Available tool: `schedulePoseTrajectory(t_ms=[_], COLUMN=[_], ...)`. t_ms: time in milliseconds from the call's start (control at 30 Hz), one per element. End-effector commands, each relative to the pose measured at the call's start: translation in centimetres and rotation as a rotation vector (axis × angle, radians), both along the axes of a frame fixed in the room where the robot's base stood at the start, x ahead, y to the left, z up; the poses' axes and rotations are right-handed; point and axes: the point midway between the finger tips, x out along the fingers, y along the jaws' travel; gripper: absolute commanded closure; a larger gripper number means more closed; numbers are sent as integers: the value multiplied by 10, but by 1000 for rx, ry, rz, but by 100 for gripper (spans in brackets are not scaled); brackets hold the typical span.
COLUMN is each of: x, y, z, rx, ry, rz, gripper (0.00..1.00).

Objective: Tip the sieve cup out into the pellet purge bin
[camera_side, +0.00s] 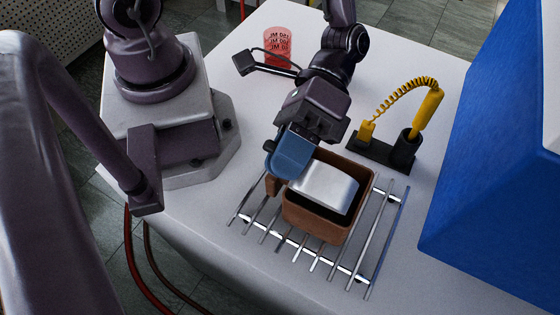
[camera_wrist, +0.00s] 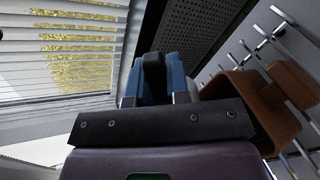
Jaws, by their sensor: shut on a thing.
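A brown, open-topped box, which I take as the pellet purge bin (camera_side: 318,228), stands on a metal rod rack. A pale silver cup, likely the sieve cup (camera_side: 322,186), lies tilted over the bin's opening, its dark underside or mouth facing down into the bin. My gripper (camera_side: 284,166), with blue fingers, is at the bin's back left edge, right beside the cup. In the wrist view, my gripper (camera_wrist: 154,65) is shut on a black piece, likely the cup's handle (camera_wrist: 153,78). The bin (camera_wrist: 272,95) is at the right there. I see no pellets; the bin's inside is mostly hidden.
The rod rack (camera_side: 359,268) lies on the white table. A red marked beaker (camera_side: 278,47) stands behind my arm. A yellow coiled-cord tool (camera_side: 428,108) sits in a black holder at right. A large blue block (camera_side: 495,165) fills the right side. The front table is clear.

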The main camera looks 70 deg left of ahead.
Motion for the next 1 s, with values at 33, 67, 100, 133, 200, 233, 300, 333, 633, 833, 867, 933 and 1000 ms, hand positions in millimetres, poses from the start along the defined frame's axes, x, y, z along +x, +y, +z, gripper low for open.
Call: schedulePoseTrajectory(t_ms=[33,67,100,133,200,233,300,333,633,833,867,933,1000], x=[2,3,5,6,8,9,11,13,22,29,30,33,35], y=[2,3,4,5,8,9,11,12,22,29,30,33,35], z=[0,0,0,0,1,2,3,3,7,7,7,7,7], rx=[-23,-38,-57,-73,-107,-122,-158,-172,-324,-425,-440,-475,-507], ry=[27,42,61,75,109,123,160,176,325,426,442,476,508], rz=[3,3,3,3,2,2,3,3,1,2,2,1,1], gripper=[100,100,100,100,100,100,100,100,100,100,100,100,100])
